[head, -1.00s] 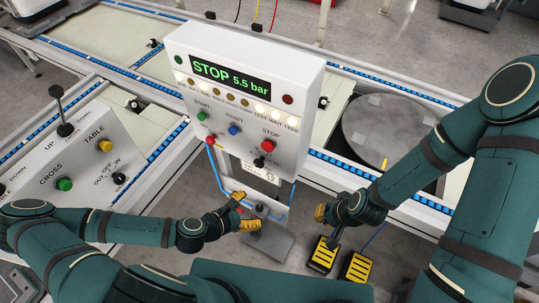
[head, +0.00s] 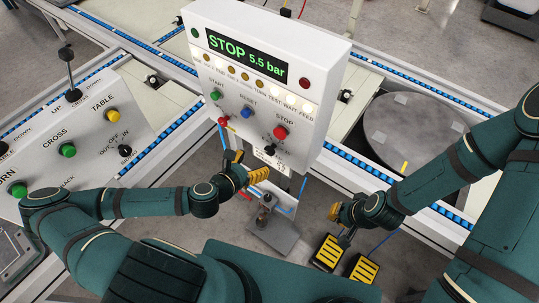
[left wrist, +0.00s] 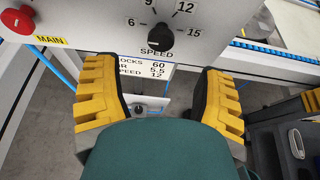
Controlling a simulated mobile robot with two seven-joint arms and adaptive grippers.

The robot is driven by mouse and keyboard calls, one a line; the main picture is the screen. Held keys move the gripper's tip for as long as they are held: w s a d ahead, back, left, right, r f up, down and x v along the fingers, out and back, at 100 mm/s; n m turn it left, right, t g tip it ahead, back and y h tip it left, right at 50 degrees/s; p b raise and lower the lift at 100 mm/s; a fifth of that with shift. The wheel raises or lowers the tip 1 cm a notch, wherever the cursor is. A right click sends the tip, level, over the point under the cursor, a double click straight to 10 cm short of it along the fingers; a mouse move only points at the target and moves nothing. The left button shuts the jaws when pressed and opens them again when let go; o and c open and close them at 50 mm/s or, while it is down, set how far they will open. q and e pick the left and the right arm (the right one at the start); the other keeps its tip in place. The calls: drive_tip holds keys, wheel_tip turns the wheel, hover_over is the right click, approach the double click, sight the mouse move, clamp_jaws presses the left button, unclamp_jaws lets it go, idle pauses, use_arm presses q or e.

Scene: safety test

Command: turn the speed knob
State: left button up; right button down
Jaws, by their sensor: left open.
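The speed knob (left wrist: 160,37) is black and round with a light pointer mark, and sits at the lower front of the white control panel. In the left wrist view the numbers 6, 9, 12 and 15 stand around it, and the pointer is roughly upward between 9 and 12. In the head view the knob (head: 270,149) is small. My left gripper (head: 246,172) is open and empty, just below the knob and left of it. In the left wrist view its yellow fingers (left wrist: 157,75) stand apart below the knob, not touching it. My right gripper (head: 340,213) hangs to the right, its opening unclear.
The panel's display (head: 246,57) reads STOP 5.5 bar. A red MAIN switch (left wrist: 17,20) is left of the knob; a red STOP button (head: 281,132) is above it. A card (left wrist: 145,69) below lists SPEED 12. Another control box (head: 80,140) is at left, yellow pedals (head: 330,252) below.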

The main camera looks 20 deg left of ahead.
sight(268, 152)
use_arm(q)
drive_tip(key=b+x, duration=0.1)
drive_tip(key=x, duration=0.8)
drive_tip(key=shift+d, duration=0.1)
clamp_jaws()
